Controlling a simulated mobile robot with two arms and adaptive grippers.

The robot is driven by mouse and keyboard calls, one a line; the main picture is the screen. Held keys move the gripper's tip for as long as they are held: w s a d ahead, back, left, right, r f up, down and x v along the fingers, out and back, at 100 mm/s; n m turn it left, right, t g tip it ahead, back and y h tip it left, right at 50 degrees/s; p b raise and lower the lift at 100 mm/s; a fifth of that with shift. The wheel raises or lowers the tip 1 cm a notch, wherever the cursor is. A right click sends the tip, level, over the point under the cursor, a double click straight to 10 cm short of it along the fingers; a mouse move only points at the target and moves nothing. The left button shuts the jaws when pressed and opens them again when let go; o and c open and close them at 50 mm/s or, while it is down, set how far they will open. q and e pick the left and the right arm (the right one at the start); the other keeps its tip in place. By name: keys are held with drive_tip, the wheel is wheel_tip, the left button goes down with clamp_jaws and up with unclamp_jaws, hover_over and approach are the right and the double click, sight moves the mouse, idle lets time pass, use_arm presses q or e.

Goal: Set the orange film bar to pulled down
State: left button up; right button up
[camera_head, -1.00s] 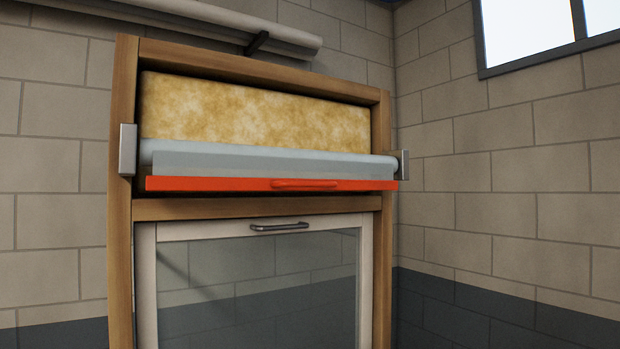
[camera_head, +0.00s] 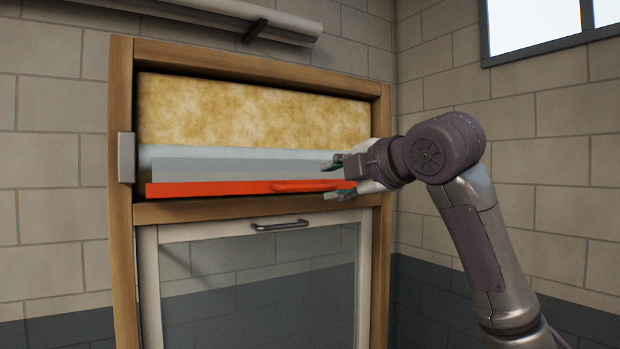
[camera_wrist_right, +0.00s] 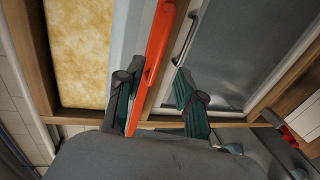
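The orange film bar (camera_head: 215,188) runs across the wooden frame, just above its middle rail, with a raised orange handle (camera_head: 300,186) right of its middle. Pale film (camera_head: 240,170) shows directly above the bar. My right gripper (camera_head: 331,178) is open at the right end of the handle, one finger above the bar and one below. In the right wrist view the orange bar (camera_wrist_right: 157,45) passes between the spread fingers of the gripper (camera_wrist_right: 152,79), close beside the left finger. Whether a finger touches it I cannot tell. The bar's right end is hidden behind the gripper. My left gripper is not in view.
Yellow insulation (camera_head: 250,112) fills the upper opening. Below the middle rail is a glazed panel (camera_head: 270,265) with a dark handle (camera_head: 280,226). A metal bracket (camera_head: 126,158) sits on the left post. Bare block wall (camera_head: 555,190) lies to the right.

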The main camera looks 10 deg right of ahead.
sight(311, 186)
drive_tip(key=p+x, duration=0.3)
drive_tip(key=x, duration=0.4)
drive_tip(key=shift+w+a+r, duration=0.15)
drive_tip(key=shift+w, duration=0.05)
drive_tip(key=shift+w+a+f+p, duration=0.1)
drive_tip(key=shift+w+f+p, duration=0.15)
drive_tip(key=shift+w, duration=0.25)
clamp_jaws()
